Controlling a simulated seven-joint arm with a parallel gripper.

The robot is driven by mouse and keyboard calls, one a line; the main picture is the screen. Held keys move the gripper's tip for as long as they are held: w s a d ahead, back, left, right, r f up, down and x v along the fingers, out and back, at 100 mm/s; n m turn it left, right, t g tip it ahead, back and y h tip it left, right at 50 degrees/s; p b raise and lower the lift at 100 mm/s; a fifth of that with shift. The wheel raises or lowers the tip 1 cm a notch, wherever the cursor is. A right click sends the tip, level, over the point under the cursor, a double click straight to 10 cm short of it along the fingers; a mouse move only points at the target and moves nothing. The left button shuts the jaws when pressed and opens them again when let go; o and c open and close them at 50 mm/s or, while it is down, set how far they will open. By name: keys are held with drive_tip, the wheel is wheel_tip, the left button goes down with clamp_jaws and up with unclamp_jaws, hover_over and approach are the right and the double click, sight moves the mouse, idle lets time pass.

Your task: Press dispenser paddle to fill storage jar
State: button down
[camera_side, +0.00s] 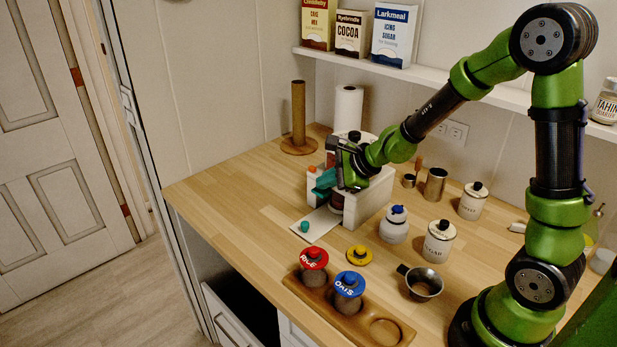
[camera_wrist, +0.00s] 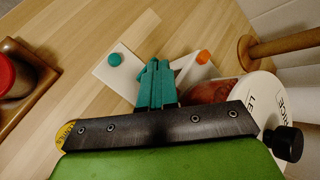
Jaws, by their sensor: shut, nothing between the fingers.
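The white dispenser (camera_side: 372,203) stands on the counter with a pale base plate (camera_side: 321,223) in front, bearing a teal knob (camera_side: 304,226). My gripper (camera_side: 323,184) is at the dispenser's front, its teal fingers shut and empty. The wrist view shows the fingertips (camera_wrist: 157,66) over the plate, left of an orange knob (camera_wrist: 203,57) on a white part. I cannot tell whether they touch the dispenser. The paddle is not clearly distinguishable. A jar-like reddish shape (camera_side: 337,203) shows partly under the gripper; its fill is unclear.
A wooden tray (camera_side: 386,318) holds red-lidded (camera_side: 314,258) and blue-lidded (camera_side: 348,285) jars; one well is empty. A small pan (camera_side: 423,283) and lidded canisters (camera_side: 439,242) stand to the right. A wooden roll stand (camera_side: 299,118) is behind. The counter's left part is clear.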

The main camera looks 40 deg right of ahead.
drive_tip(key=shift+s+d+f+m, duration=0.3)
drive_tip(key=shift+s+d+f, duration=0.2)
drive_tip(key=shift+d+f, duration=0.05)
drive_tip(key=shift+w+a+r, duration=0.1)
drive_tip(key=shift+a+r, duration=0.05)
drive_tip(key=shift+r, duration=1.2)
drive_tip(key=shift+w+a+r, duration=0.1)
drive_tip(key=shift+r, duration=1.2)
drive_tip(key=shift+a, duration=0.1)
drive_tip(key=s+a+r+n, duration=0.2)
drive_tip(key=s+r+n, duration=0.1)
drive_tip(key=s+n, duration=0.3)
drive_tip(key=s+a+r+n+g, duration=0.1)
drive_tip(key=s+a+r+n, duration=0.1)
drive_tip(key=s+n, duration=0.5)
drive_tip(key=s+a+r+n+g, duration=0.1)
drive_tip(key=s+a+r+n, duration=0.1)
drive_tip(key=s+r+n, duration=0.2)
drive_tip(key=s+n, duration=0.3)
drive_tip(key=n, duration=0.1)
drive_tip(key=shift+s+a, duration=0.15)
drive_tip(key=shift+a, duration=0.2)
